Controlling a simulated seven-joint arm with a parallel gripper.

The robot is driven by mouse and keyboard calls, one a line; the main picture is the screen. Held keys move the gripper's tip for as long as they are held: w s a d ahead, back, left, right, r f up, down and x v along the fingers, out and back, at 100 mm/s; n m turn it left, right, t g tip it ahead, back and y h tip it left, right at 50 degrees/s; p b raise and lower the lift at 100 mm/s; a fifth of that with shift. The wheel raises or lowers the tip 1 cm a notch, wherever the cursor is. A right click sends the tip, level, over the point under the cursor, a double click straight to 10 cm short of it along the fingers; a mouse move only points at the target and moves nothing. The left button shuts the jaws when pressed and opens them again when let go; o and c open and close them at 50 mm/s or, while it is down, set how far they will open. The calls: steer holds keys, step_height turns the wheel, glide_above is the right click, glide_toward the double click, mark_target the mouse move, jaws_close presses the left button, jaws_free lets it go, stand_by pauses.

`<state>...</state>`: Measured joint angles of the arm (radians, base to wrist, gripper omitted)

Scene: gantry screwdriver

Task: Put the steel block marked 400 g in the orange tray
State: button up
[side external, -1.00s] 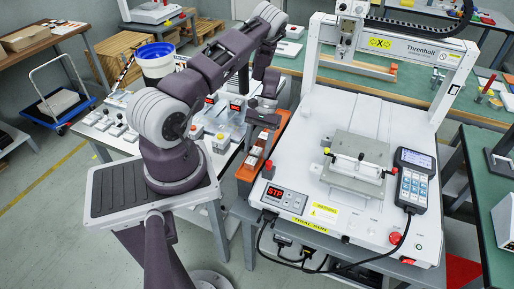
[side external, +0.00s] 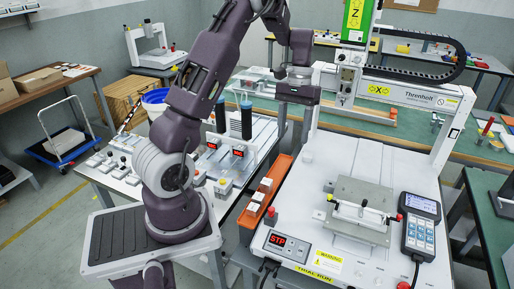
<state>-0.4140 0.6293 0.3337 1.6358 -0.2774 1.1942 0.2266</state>
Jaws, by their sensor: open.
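The orange tray (side external: 251,226) is a long narrow tray along the left edge of the white gantry machine. Several pale grey blocks (side external: 259,197) sit in a row in it. Their markings are too small to read, so I cannot tell which, if any, is the 400 g block. My gripper (side external: 298,99) is open and raised beyond the far end of the tray, near the gantry's left post. It is apart from the blocks in the tray. Its fingertips are hard to make out, and I see nothing held in it.
The white gantry machine (side external: 325,165) carries a metal fixture (side external: 357,212) and a keypad pendant (side external: 420,225). Its post and crossbeam stand close to my gripper. Left of the tray is a bench with displays (side external: 238,151), dark cylinders (side external: 246,120) and small pale items.

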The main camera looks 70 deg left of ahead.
steer(key=s+d+r+m+t+y, duration=0.1)
steer(key=s+d+r+m+t, duration=0.25)
steer(key=d+r, duration=0.75)
steer(key=s+d+r+m+t, duration=0.1)
steer(key=s+d+m+t, duration=0.1)
steer(key=s+d, duration=0.3)
steer(key=s+d+r+m+t+y, duration=0.1)
steer(key=s+d, duration=0.4)
steer(key=s, duration=0.5)
steer(key=shift+s+r+m+t+y, duration=0.25)
steer(key=shift+s+m+t+y, duration=0.1)
steer(key=shift+s+t, duration=0.1)
